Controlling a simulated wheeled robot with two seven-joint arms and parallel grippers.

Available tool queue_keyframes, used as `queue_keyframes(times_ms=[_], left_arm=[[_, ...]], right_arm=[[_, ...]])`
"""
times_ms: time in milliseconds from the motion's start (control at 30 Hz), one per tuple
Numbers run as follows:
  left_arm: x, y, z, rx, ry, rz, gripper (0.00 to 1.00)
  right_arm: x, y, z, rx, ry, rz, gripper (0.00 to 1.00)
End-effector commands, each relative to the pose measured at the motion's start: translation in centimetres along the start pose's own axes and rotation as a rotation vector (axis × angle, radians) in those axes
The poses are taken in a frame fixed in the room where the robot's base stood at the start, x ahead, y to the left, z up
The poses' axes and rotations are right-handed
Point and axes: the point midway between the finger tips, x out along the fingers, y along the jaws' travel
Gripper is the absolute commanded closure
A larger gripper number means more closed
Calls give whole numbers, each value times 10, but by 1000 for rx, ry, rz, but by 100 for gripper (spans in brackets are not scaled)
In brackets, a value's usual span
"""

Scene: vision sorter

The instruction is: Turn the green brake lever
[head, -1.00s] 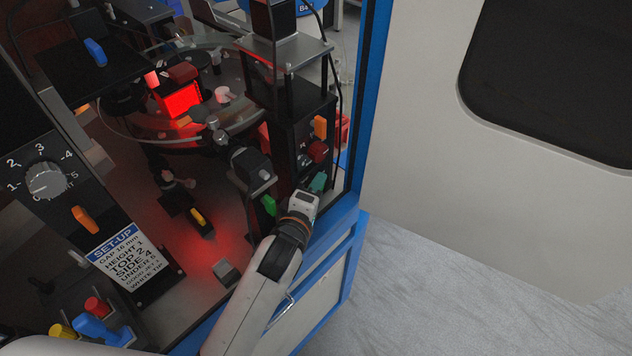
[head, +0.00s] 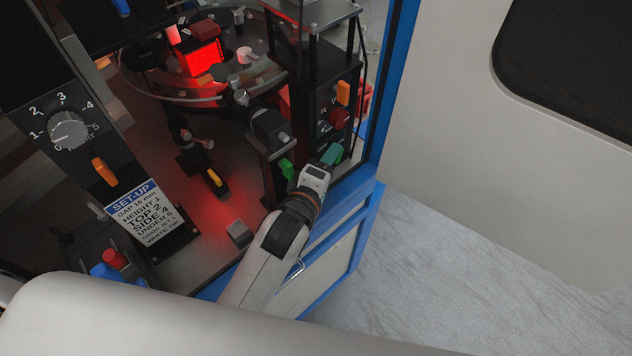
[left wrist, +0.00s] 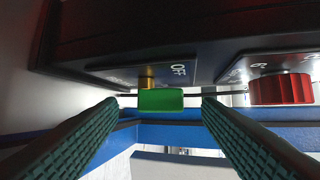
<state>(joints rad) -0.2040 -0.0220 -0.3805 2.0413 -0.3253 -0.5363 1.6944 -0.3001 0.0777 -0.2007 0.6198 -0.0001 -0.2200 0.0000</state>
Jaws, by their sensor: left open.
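In the left wrist view, the green lever (left wrist: 161,99) hangs on a brass stem from a dark panel, beside an OFF mark. My left gripper (left wrist: 160,101) is open, its two dark green ribbed fingers on either side of the lever, with gaps showing between. In the head view, the gripper's teal fingers (head: 332,153) are at the lower part of the dark control panel (head: 322,135), below a red knob. They hide whatever is right behind them. A bright green piece (head: 286,168) shows left of the hand; I cannot tell whether it is the same lever.
The red knob (head: 339,118) and an orange lever (head: 343,92) sit above the fingers. The red knob (left wrist: 282,88) is right of the lever in the wrist view. A blue frame post (head: 393,90) stands close on the right. A red-lit glass disc (head: 150,80) lies behind.

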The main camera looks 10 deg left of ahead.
Motion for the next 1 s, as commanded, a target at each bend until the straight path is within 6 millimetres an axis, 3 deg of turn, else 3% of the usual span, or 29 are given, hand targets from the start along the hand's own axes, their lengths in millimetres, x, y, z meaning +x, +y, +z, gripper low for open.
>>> queue_keyframes(times_ms=[200,400,867,1000], left_arm=[[-49,4,0,-1,0,1,41],[-80,2,0,0,0,1,41],[-90,0,0,4,-1,-1,41],[-91,1,4,126,-1,1,41]], right_arm=[[12,0,0,0,-1,0,64],[18,0,-1,0,-1,0,64],[18,-2,-1,0,-1,-2,64],[15,-2,-1,0,-1,-3,64]])
